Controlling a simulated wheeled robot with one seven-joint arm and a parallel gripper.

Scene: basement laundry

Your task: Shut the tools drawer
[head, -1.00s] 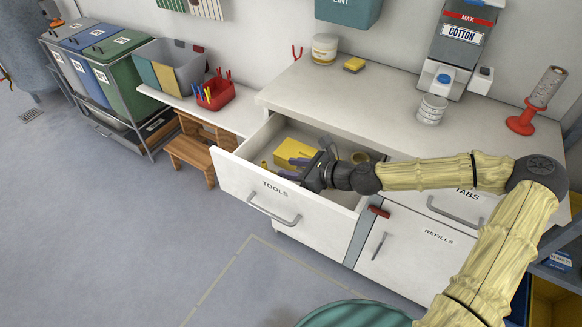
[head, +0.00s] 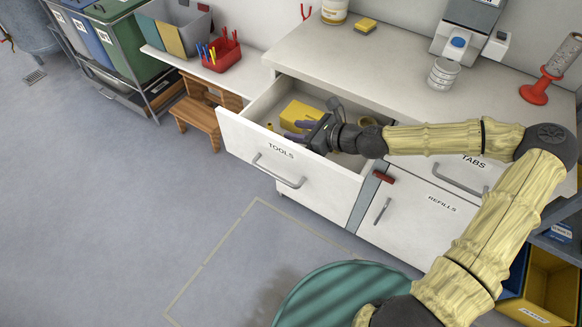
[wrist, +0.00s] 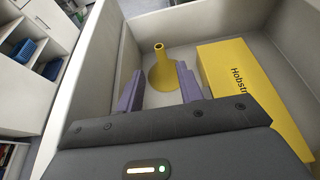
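The tools drawer (head: 240,145) is a white drawer labelled TOOLS, pulled well out of the white cabinet, with a grey bar handle (head: 279,171) on its front. My gripper (head: 298,131) reaches over the drawer's right part, its purple fingers above or inside the open drawer. In the wrist view my gripper (wrist: 159,70) has its fingers spread apart with nothing clearly held between them. A yellow funnel-shaped item (wrist: 161,72) stands on the drawer floor beyond the fingers. A yellow box (wrist: 238,95) lies to its right. The handle is not seen in the wrist view.
The cabinet top (head: 390,75) overhangs behind the drawer. A TABS drawer and a REFILLS door (head: 415,220) are to the right. A wooden step stool (head: 205,115) stands left of the drawer. The floor (head: 130,210) in front and left is clear.

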